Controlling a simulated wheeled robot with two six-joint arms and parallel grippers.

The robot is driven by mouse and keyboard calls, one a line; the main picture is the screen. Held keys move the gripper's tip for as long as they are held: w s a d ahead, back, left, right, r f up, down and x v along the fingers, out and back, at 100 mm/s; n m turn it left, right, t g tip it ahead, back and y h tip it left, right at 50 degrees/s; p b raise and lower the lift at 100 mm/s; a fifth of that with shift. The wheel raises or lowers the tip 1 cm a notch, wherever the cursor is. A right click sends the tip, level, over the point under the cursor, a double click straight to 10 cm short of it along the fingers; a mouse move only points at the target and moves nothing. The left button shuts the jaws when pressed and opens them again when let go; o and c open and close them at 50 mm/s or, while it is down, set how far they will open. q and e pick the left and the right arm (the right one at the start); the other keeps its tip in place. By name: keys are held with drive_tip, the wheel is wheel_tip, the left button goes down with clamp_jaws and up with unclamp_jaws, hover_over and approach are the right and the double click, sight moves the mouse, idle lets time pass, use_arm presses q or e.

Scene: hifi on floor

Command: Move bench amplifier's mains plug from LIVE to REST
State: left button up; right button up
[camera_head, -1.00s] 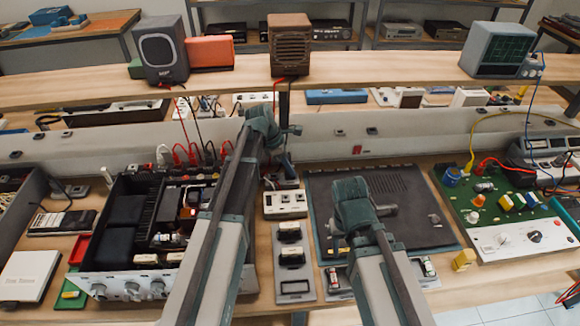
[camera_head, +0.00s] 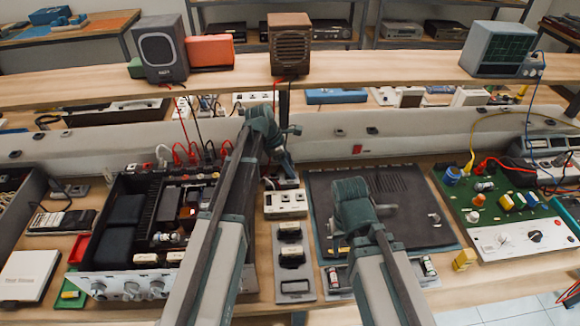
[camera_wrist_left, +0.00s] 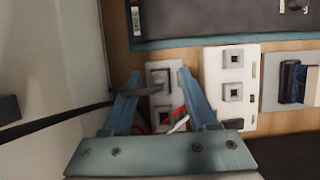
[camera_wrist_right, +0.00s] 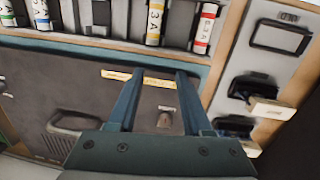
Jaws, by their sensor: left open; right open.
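In the head view my left gripper (camera_head: 284,165) is at the back of the bench, behind a white socket block (camera_head: 286,203). My right gripper (camera_wrist_right: 153,78) is open and empty over a dark panel (camera_wrist_right: 60,90). No LIVE or REST lettering is readable, and I cannot tell which amplifier cable is which.
A second white block with square sockets (camera_wrist_left: 232,88) stands right of the plug. A grey plate (camera_head: 293,288) with black parts lies in front. The open amplifier chassis (camera_head: 130,275) is left, a green circuit board (camera_head: 508,212) right. Fuses (camera_wrist_right: 155,22) lie near my right gripper.

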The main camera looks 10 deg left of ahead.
drive_tip(key=shift+r, duration=0.1)
use_arm(q)
drive_tip(key=p+v, duration=1.2)
drive_tip(key=v, duration=0.2)
drive_tip(key=shift+p, duration=0.4)
use_arm(e)
wheel_tip(320, 180, up, 13)
drive_tip(key=shift+f, duration=0.2)
use_arm(q)
wheel_tip(320, 180, up, 5)
drive_tip(key=p, duration=0.5)
drive_tip(key=shift+f, duration=0.1)
use_arm(e)
wheel_tip(320, 180, up, 5)
use_arm(q)
drive_tip(key=s+d+f+m+y+b, duration=0.2)
drive_tip(key=s+d+m, duration=0.2)
drive_tip(key=s+m, duration=0.4)
drive_tip(key=s+d+f+m+g+y+b, duration=0.1)
drive_tip(key=s+d+f+m+b, duration=0.1)
drive_tip(key=s+m, duration=0.6)
drive_tip(key=s+d+f+m+y+b, duration=0.2)
drive_tip(key=s+d+f+m, duration=0.1)
drive_tip(key=s+d+m, duration=0.4)
drive_tip(key=shift+s+f+m+y, duration=0.3)
drive_tip(key=shift+s+m, duration=0.35)
drive_tip(key=shift+m, duration=0.35)
use_arm(e)
wheel_tip(320, 180, down, 6)
